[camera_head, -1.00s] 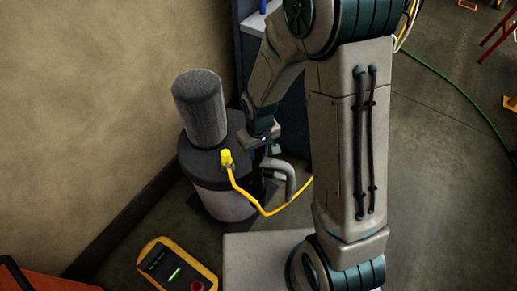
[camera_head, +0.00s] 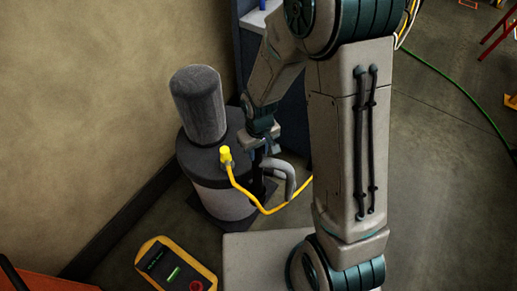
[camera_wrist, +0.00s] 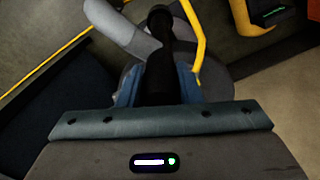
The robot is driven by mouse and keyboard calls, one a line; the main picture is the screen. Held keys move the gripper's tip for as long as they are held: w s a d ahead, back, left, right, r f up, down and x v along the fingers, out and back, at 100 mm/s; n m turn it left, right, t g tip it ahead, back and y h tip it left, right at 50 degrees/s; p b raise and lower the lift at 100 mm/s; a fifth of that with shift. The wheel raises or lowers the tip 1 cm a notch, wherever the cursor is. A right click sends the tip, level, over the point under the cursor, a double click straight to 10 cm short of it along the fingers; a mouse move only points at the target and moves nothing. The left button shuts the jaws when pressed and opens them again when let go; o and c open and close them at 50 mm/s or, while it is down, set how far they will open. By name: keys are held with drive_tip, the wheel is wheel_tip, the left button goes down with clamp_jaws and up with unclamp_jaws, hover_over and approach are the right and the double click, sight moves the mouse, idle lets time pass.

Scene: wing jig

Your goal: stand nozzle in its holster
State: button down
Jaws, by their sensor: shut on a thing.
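My gripper (camera_head: 264,146) reaches down at the right side of a drum-shaped machine. In the wrist view my gripper (camera_wrist: 160,82) is shut on a dark, narrow part, which I take to be the nozzle (camera_wrist: 159,50). The nozzle points away from the palm, between the two bluish fingers. A bent grey pipe (camera_head: 282,171) shows just below and right of my gripper; in the wrist view a grey tube (camera_wrist: 118,25) lies beside the nozzle's far end. I cannot make out a holster clearly, nor whether the nozzle is seated in one.
The grey machine (camera_head: 222,200) has a dark upright cylinder (camera_head: 199,105) on top. A yellow hose (camera_head: 247,199) loops from its yellow fitting (camera_head: 226,154) toward my arm. A yellow-framed device (camera_head: 175,268) lies in front. A wall (camera_head: 90,100) stands close on the left.

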sight(258, 164)
drive_tip(key=shift+f, duration=0.1)
drive_tip(key=shift+f+b, duration=2.05)
drive_tip(key=shift+f, duration=0.2)
drive_tip(key=shift+f+b, duration=1.85)
drive_tip(key=shift+f, duration=0.05)
drive_tip(key=c, duration=0.9)
unclamp_jaws()
drive_tip(key=shift+c, duration=0.2)
drive_tip(key=shift+r, duration=0.1)
wheel_tip(258, 164, up, 14)
drive_tip(key=shift+s+d+f+p, duration=0.1)
drive_tip(key=shift+s+p, duration=0.05)
drive_tip(key=shift+p, duration=0.25)
